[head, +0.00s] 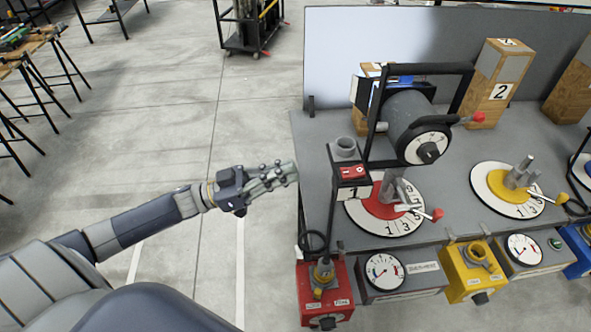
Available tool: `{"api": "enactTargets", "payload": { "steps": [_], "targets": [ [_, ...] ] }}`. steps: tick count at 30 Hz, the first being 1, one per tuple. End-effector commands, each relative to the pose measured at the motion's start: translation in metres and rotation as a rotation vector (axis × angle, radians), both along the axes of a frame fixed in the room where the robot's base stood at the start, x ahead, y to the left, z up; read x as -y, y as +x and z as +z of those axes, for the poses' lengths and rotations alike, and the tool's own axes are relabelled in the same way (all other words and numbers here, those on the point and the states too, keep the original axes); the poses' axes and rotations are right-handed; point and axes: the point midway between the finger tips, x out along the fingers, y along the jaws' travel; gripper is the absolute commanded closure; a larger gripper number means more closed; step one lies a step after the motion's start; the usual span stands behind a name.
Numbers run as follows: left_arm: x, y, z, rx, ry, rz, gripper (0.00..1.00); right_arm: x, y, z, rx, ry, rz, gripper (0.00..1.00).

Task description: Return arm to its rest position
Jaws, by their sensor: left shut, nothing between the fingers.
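My left arm reaches in from the lower left. My left gripper (283,177) is shut and empty, over the floor just left of the grey workbench (315,135), pointing right toward its edge. It looks apart from the bench, though the exact gap cannot be told. My right gripper is not in view.
On the bench stand a black-framed machine (410,115), a red dial plate (385,212), a yellow dial plate (510,190) and wooden blocks (497,80). A red box (325,290) and a yellow box (473,270) line its front. Open floor (130,110) lies left; a cart (250,30) stands behind.

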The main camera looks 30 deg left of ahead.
Motion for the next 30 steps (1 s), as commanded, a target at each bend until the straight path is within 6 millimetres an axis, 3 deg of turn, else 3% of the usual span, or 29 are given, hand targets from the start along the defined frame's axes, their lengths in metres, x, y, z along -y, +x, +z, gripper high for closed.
{"api": "enactTargets", "payload": {
  "steps": [15,19,23,26,30],
  "targets": [
    [-0.001,0.001,-0.001,-0.001,0.001,0.004,1.00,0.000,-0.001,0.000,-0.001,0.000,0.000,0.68],
    [-0.011,0.012,-0.023,-0.029,0.014,0.080,1.00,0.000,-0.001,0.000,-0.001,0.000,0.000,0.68],
    [-0.040,0.035,-0.087,-0.117,0.066,0.274,1.00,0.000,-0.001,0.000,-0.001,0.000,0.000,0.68],
    [-0.066,0.042,-0.159,-0.226,0.137,0.448,1.00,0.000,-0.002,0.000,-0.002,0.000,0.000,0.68],
    [-0.095,0.027,-0.262,-0.405,0.264,0.636,1.00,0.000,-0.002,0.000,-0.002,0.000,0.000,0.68]
  ]
}}
